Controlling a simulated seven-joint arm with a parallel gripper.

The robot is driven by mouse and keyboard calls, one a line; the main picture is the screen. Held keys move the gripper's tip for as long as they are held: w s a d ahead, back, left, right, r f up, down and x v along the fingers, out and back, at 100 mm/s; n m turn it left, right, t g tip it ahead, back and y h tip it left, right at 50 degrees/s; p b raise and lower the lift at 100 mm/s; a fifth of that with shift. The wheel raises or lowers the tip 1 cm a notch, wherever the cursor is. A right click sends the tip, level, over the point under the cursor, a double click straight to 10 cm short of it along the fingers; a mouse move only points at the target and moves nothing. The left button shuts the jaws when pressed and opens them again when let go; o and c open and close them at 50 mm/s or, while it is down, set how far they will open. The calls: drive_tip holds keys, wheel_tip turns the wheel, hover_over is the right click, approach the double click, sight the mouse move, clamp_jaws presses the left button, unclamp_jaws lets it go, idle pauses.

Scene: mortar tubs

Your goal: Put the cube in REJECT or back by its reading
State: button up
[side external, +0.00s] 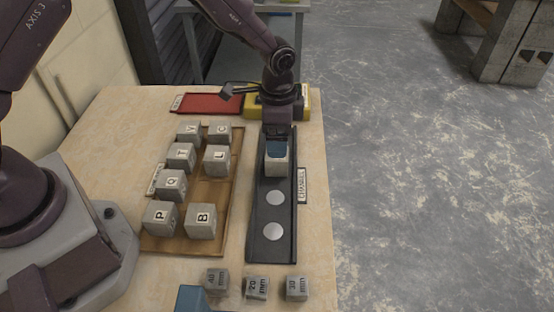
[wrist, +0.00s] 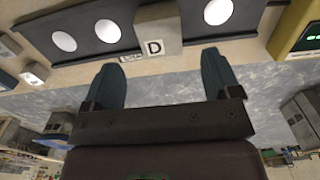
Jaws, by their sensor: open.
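A pale grey cube marked D (wrist: 158,32) stands upright on the dark channel strip (wrist: 88,46). In the side view the cube (side external: 277,168) is at the strip's far part, partly hidden by my gripper (side external: 276,150). In the wrist view my gripper (wrist: 163,60) is open, its two blue fingers apart with the cube beyond their tips and nothing held. A yellow instrument (side external: 303,103) stands at the strip's far end; its green display (wrist: 311,37) is cut off and unreadable. A red tray (side external: 210,104) lies left of it, its label too small to read.
A wooden tray (side external: 214,192) left of the strip holds several lettered grey cubes, with bare board at its right side. Pale discs (side external: 273,231) mark the strip. Small mm-marked blocks (side external: 257,288) stand near the front.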

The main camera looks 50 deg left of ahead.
sight(277, 161)
drive_tip(key=shift+a+f, duration=0.1)
drive_tip(key=shift+f, duration=3.05)
drive_tip(key=c, duration=1.3)
drive_tip(key=shift+o, duration=0.2)
drive_tip(key=shift+r, duration=0.1)
